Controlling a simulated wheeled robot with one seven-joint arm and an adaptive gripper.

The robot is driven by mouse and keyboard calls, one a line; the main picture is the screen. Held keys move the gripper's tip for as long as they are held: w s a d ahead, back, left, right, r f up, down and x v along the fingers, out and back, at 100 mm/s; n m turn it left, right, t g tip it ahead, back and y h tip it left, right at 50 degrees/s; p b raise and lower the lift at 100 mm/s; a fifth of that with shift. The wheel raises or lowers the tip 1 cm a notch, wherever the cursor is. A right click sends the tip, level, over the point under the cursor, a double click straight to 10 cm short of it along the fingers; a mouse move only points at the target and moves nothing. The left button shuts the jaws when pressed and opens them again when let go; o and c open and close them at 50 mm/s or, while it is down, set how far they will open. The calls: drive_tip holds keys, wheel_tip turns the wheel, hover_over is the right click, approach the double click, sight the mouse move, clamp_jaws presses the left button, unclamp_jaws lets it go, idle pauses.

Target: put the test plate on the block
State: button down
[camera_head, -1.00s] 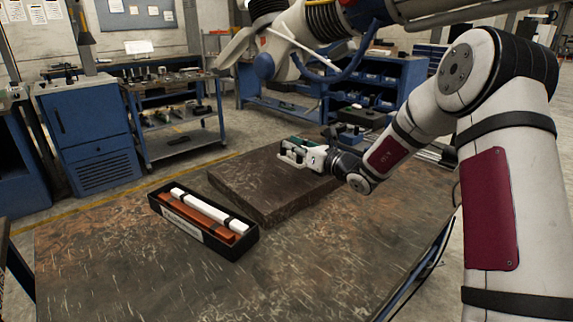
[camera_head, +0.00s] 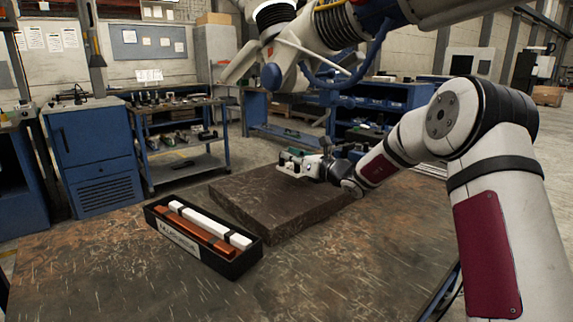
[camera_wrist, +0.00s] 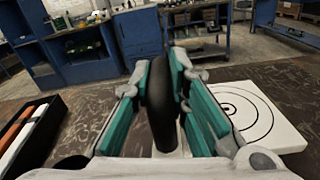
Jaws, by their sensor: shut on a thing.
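The test plate (camera_wrist: 262,118) is a white plate with black concentric rings, on the right in the wrist view. My gripper (camera_wrist: 165,95) has teal pads and is shut on an upright black piece between them. This looks like the plate's handle, but my right finger hides where they join. The block appears as a thick dark brown slab (camera_head: 262,215) on the table in the head view. My gripper (camera_head: 300,163) is over its far part there. I cannot tell whether the plate touches the slab.
An open black box (camera_head: 200,258) with a white and an orange bar lies left of the slab, and also shows in the wrist view (camera_wrist: 42,140). The worn table (camera_head: 330,280) is clear in front. Blue cabinets and a cart (camera_head: 180,150) stand behind.

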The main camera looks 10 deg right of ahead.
drive_tip(key=w, duration=0.6)
drive_tip(key=w+b, duration=0.1)
drive_tip(key=w, duration=0.2)
drive_tip(key=shift+w+a+f, duration=0.2)
drive_tip(key=shift+w+f, duration=0.15)
wheel_tip(320, 180, down, 4)
drive_tip(key=shift+w+r+b, duration=0.1)
drive_tip(key=shift+r+b, duration=0.1)
drive_tip(key=shift+b, duration=0.45)
drive_tip(key=c, duration=1.6)
unclamp_jaws()
drive_tip(key=shift+f, duration=0.1)
drive_tip(key=shift+o, duration=0.2)
drive_tip(key=shift+d, duration=0.1)
